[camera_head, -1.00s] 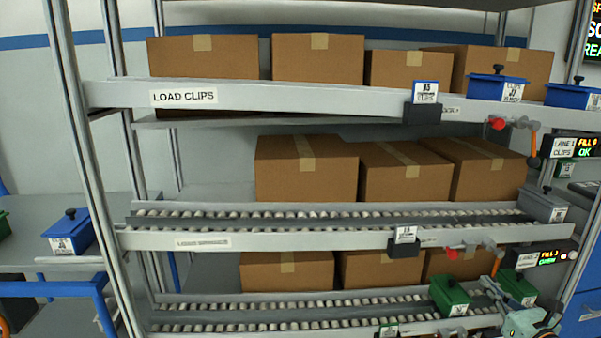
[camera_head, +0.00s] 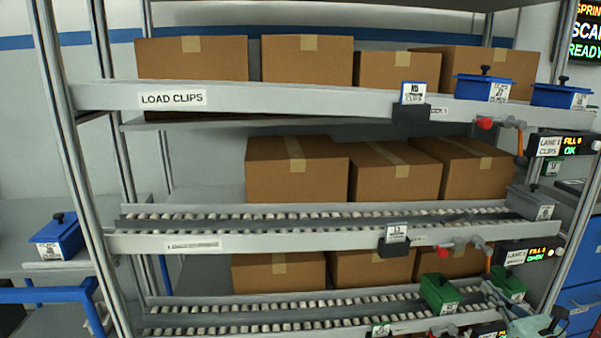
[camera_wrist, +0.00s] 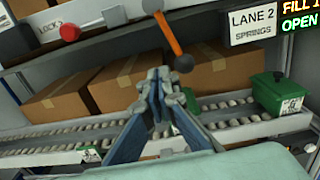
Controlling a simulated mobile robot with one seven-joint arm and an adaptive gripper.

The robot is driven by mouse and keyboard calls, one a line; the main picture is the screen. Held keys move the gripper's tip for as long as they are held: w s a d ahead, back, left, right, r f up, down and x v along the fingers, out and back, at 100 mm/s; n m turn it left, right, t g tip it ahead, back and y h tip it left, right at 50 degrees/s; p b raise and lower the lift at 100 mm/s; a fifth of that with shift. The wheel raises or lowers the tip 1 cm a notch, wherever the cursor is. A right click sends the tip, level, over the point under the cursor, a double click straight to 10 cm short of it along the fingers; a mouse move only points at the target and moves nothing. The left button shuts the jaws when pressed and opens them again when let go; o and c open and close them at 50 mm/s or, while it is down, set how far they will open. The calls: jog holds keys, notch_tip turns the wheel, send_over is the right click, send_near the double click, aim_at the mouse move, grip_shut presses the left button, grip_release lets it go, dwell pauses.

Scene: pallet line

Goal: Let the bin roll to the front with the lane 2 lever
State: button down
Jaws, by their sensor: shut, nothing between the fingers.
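The lane 2 lever (camera_head: 487,260) is an orange handle hanging from a grey pivot below the middle rail. The lane 2 display (camera_head: 527,255) reads OPEN in green. A grey bin (camera_head: 532,203) stands at the right end of the middle roller lane. My gripper (camera_wrist: 158,78) is shut and empty, just below and left of the lever's end; contact cannot be told.
Green bins (camera_head: 439,293) stand on the lower roller lane, behind my gripper. Blue bins (camera_head: 485,87) stand on the top shelf. Cardboard boxes (camera_head: 297,168) fill the shelf backs. The lane 1 display (camera_head: 563,145) hangs above right. Another blue bin (camera_head: 56,240) is at far left.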

jog(key=shift+s+a+p, duration=0.15)
jog(key=shift+s+p, duration=0.15)
jog(key=shift+s, duration=2.05)
